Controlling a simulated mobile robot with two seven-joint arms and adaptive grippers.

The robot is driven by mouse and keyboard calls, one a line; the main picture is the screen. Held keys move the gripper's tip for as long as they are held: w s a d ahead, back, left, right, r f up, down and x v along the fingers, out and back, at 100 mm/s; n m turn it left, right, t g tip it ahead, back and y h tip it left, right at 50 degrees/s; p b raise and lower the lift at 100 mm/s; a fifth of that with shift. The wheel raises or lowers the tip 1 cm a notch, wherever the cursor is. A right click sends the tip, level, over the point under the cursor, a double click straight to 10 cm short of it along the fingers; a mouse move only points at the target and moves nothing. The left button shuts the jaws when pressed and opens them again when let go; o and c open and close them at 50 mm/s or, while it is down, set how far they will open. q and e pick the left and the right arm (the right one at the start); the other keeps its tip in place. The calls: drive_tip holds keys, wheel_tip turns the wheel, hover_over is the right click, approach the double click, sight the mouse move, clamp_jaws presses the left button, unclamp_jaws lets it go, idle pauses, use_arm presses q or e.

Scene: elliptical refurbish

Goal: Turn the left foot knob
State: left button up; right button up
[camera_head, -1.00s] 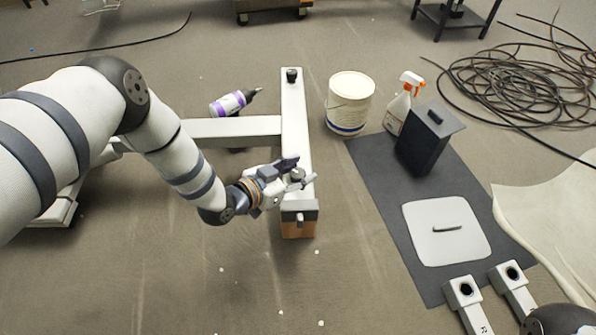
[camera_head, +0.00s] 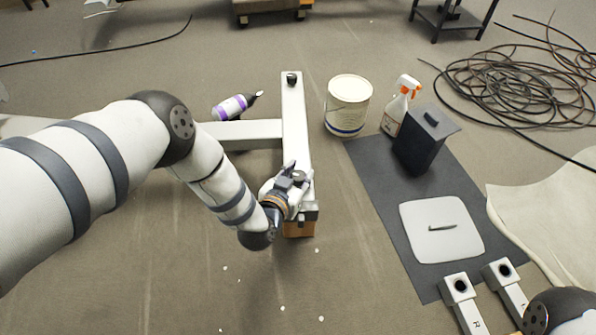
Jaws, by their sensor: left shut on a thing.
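The white T-shaped frame lies on the floor, with its long foot bar (camera_head: 294,120) running away from me. My left gripper (camera_head: 298,180) is at the near end of this bar, shut on the grey foot knob (camera_head: 299,175). The fingers hide much of the knob. A small dark knob (camera_head: 291,78) stands on the far end of the bar. Under the near end is an orange-brown block (camera_head: 298,229). My right gripper is out of view; only a dark joint of my right arm shows at the lower right.
A white bucket (camera_head: 347,105), a spray bottle (camera_head: 400,105) and a dark box (camera_head: 425,140) stand right of the bar. A light panel (camera_head: 420,215) lies on a dark mat (camera_head: 373,175). A purple-labelled bottle (camera_head: 232,107) lies behind the crossbar (camera_head: 245,132). Coiled cable is at the right.

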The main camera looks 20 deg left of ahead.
use_arm(q)
drive_tip(key=shift+s+f+n+y, duration=0.1)
drive_tip(key=shift+n+y, duration=0.9)
drive_tip(key=shift+y, duration=0.1)
drive_tip(key=o, duration=1.2)
drive_tip(key=shift+c, duration=0.2)
drive_tip(key=v, duration=1.2)
